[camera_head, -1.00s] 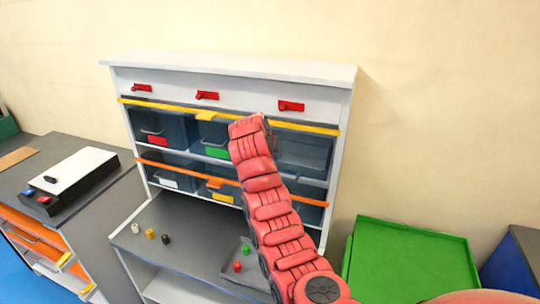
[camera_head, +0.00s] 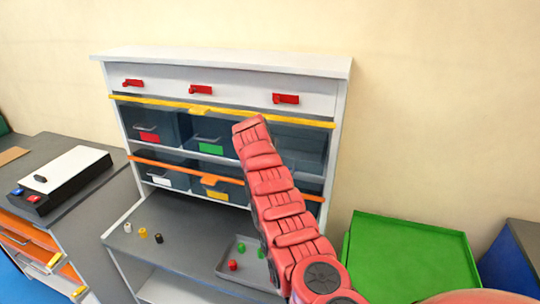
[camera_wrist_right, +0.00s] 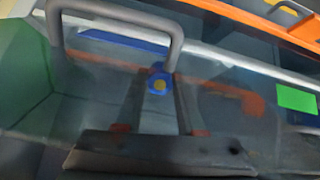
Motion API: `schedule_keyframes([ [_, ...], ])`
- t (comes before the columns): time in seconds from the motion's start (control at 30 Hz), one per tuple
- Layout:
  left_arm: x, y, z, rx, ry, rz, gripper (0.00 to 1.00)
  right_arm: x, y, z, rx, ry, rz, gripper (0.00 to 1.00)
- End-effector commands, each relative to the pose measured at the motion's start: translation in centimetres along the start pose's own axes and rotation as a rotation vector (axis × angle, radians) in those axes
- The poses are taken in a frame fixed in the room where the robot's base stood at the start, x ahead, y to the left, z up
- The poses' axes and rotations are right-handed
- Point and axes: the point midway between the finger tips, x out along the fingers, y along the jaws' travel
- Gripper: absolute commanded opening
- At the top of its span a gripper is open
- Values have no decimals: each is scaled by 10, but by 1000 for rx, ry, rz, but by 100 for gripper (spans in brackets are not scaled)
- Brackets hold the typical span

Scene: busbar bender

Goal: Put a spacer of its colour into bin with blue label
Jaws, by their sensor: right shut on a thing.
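My right gripper (camera_wrist_right: 158,100) is shut on a blue spacer (camera_wrist_right: 157,82) with a yellowish centre, held between the fingertips. Behind it in the wrist view are a grey handle (camera_wrist_right: 125,17) and a blue strip (camera_wrist_right: 122,38), which looks like a bin's label. In the head view my right arm (camera_head: 275,190) reaches up in front of the right-hand bins and hides the gripper and spacer. Bins with red (camera_head: 149,137), green (camera_head: 210,149), white (camera_head: 160,181) and yellow (camera_head: 217,195) labels show on the rack. My left gripper is not in view.
A grey tray (camera_head: 213,268) on the worktop holds red (camera_head: 232,265) and green (camera_head: 241,247) spacers. White, yellow and black spacers (camera_head: 143,232) stand at the worktop's left. Orange (camera_head: 170,164) and yellow (camera_head: 160,102) rails cross the rack. A green box (camera_head: 410,260) stands at right.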

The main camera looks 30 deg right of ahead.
Motion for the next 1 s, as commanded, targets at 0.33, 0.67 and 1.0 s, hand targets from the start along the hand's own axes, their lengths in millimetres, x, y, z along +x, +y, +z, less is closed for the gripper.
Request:
schedule_keyframes([
  [0.33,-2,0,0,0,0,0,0,4,0,-1,1,2,-2,0],
  [0.67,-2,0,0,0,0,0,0,4,0,0,1,1,-2,73],
  [1.0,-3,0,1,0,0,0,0,3,0,0,1,1,-1,73],
])
